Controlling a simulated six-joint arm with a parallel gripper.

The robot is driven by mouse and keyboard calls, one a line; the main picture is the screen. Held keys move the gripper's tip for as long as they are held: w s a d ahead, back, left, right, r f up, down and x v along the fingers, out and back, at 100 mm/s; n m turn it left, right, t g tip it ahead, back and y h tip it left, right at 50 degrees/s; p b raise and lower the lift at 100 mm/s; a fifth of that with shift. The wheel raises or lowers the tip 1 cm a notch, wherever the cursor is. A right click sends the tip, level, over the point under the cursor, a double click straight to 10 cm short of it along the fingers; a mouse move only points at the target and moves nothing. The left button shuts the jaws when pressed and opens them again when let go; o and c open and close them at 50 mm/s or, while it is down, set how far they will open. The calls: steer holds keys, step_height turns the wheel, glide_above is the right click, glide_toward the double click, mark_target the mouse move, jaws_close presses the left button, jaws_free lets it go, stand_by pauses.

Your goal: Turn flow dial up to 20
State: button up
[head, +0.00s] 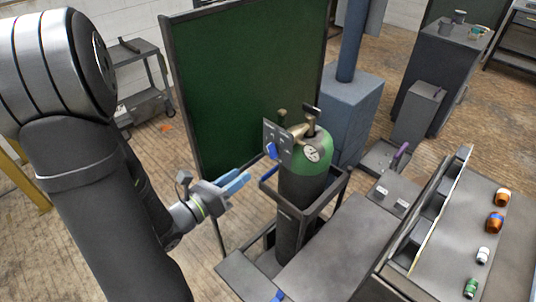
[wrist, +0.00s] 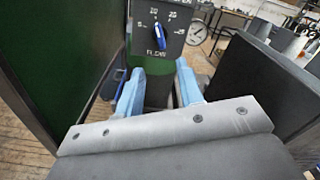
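The flow dial is a blue elongated knob (wrist: 160,36) on a dark plate (wrist: 177,17) with white numbers around it. In the wrist view the knob stands nearly upright, tilted slightly, its upper end towards the top numbers; its exact setting is too small to read. In the head view the knob (head: 272,151) is on the plate's left side, on the green-topped gas cylinder (head: 311,152). My gripper (head: 243,179) is left of and below the dial, apart from it. Its blue fingers (wrist: 160,66) are spread and empty, with the knob ahead, beyond the tips.
A round gauge (head: 312,154) sits right of the plate. The cylinder stands in a dark cart frame (head: 325,196). A green panel (head: 245,80) stands close behind and left. A bench with several small fittings (head: 496,222) is at right.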

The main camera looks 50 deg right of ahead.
mark_target(270, 154)
steer(key=d, duration=1.1)
steer(key=shift+d, duration=0.35)
steer(key=shift+c, duration=0.2)
jaws_close()
